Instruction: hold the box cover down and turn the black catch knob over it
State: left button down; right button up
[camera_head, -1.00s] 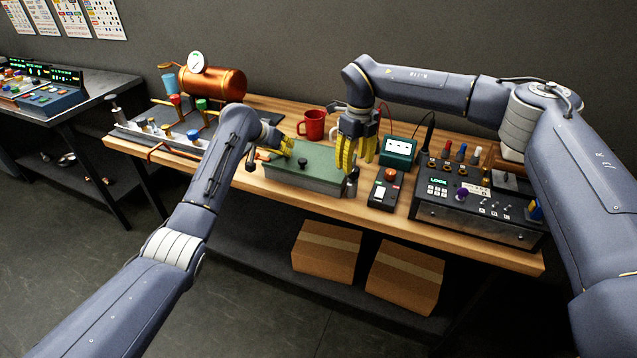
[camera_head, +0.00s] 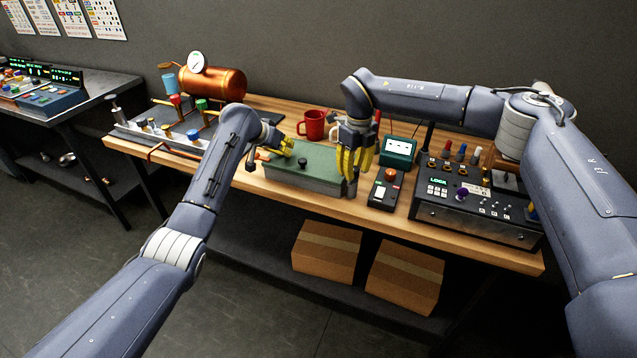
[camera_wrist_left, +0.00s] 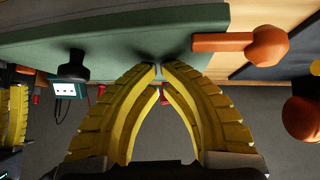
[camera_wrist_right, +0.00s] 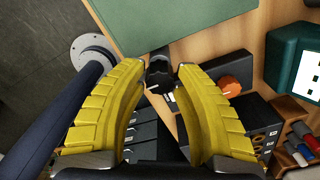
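The box with its green cover (camera_head: 318,160) sits at the front of the wooden bench; a black knob (camera_head: 302,161) stands on the cover. My left gripper (camera_head: 287,146) has its fingertips together at the cover's left end; in the left wrist view (camera_wrist_left: 161,70) the tips appear to press on the green cover (camera_wrist_left: 120,40). My right gripper (camera_head: 348,182) points down at the box's right end. In the right wrist view its open fingers (camera_wrist_right: 161,70) stand either side of the black catch knob (camera_wrist_right: 158,75), with small gaps showing. The fingers hide the knob in the head view.
A black device with an orange knob (camera_head: 390,175) stands just right of the right gripper. A red mug (camera_head: 312,125) and a green meter (camera_head: 398,151) are behind. The control unit (camera_head: 470,205) is further right; the copper boiler rig (camera_head: 212,82) is left.

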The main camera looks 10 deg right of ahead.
grip_shut()
jog(key=shift+m, duration=6)
jog(key=o, duration=0.6)
grip_release()
jog(key=shift+r, duration=0.1)
jog(key=shift+r, duration=1.5)
